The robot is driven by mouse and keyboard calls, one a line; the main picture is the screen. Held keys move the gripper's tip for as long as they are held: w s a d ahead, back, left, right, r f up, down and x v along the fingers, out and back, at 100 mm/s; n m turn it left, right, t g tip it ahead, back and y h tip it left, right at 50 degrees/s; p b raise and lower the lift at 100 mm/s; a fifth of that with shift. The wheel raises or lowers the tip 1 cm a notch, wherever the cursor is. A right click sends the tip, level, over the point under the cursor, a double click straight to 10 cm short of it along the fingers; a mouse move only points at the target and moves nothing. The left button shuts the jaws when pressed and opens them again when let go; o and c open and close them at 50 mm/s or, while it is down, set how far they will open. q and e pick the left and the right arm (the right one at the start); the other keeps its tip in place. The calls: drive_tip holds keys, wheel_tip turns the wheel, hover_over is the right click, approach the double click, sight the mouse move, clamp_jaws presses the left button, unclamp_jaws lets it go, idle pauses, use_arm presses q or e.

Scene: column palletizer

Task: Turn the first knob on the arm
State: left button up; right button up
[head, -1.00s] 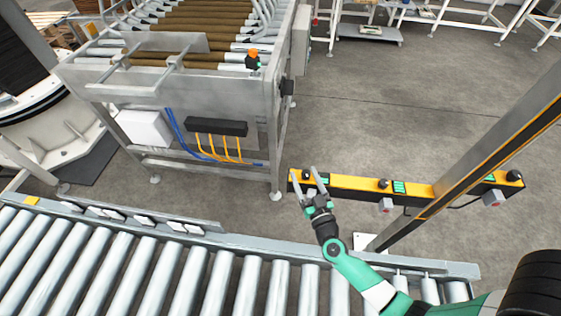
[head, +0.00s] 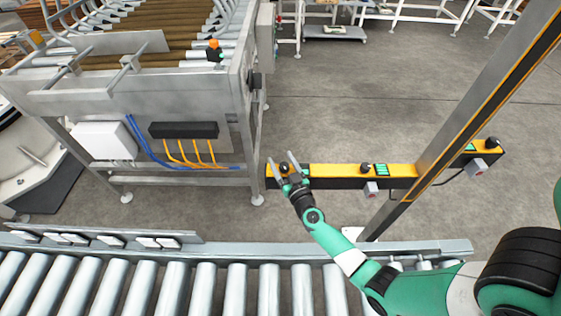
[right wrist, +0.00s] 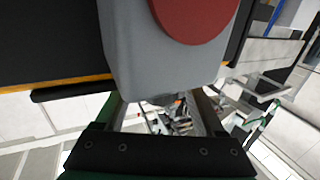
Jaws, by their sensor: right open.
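A yellow and black arm (head: 335,171) runs across the head view and carries several dark knobs and green panels. The first knob at its left end (head: 284,168) shows between the fingers of my right gripper (head: 279,158). The gripper is open, its two fingers apart on either side of the knob in this view; I cannot tell whether they touch it. In the right wrist view, a grey box with a red disc (right wrist: 195,15) is close ahead of the fingers, and the knob cannot be made out. My left gripper is not in view.
Another knob (head: 366,168) and a grey box (head: 371,190) sit farther right on the arm. A slanted post (head: 470,100) crosses the arm. A roller conveyor (head: 205,290) lies in front, and a metal frame (head: 120,98) stands left.

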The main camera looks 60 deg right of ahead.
drive_tip(key=shift+w+d, duration=0.45)
clamp_jaws()
drive_tip(key=shift+r, duration=0.1)
